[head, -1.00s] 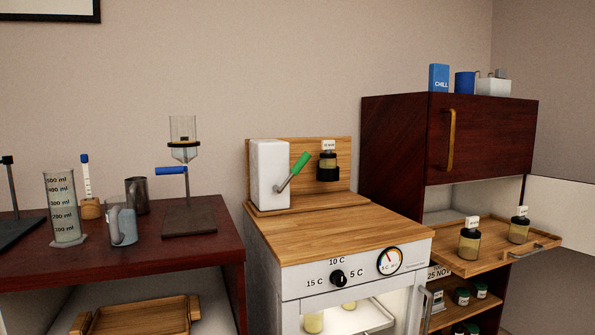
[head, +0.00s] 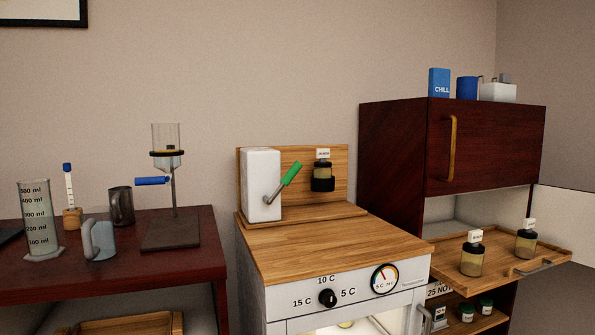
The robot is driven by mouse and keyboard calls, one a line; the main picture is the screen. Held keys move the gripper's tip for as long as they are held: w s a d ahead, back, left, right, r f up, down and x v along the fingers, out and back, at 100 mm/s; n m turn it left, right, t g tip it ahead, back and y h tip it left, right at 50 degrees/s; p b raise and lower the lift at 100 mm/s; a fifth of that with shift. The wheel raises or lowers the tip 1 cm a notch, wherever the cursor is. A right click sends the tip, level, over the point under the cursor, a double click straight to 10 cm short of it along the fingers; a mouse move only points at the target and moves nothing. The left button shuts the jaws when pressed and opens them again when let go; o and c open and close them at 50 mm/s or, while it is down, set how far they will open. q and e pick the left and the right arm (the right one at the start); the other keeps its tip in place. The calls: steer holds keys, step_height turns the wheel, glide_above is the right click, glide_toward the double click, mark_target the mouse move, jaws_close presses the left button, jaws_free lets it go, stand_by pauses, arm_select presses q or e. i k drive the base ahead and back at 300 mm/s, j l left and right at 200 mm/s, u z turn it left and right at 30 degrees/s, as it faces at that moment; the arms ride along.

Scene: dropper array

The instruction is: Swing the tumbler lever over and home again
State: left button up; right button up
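The tumbler lever (head: 290,174) has a green grip on a grey rod and is mounted on the right side of a white box (head: 261,184). It tilts up and to the right. A small jar (head: 322,172) with a white label sits in a black holder (head: 322,184) on the wooden backboard, just right of the lever. Neither of my grippers shows in the head view.
The wooden counter (head: 330,250) in front of the lever is clear, above a white cabinet with a dial (head: 328,298). A pull-out tray (head: 505,262) with two jars juts out at right. Glassware, including a measuring cylinder (head: 39,220), stands on the dark table at left.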

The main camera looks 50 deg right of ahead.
mark_target(289, 176)
steer(key=l, duration=1)
steer(key=k+l, duration=0.1)
steer(key=l, duration=0.9)
steer(key=k+z, duration=0.05)
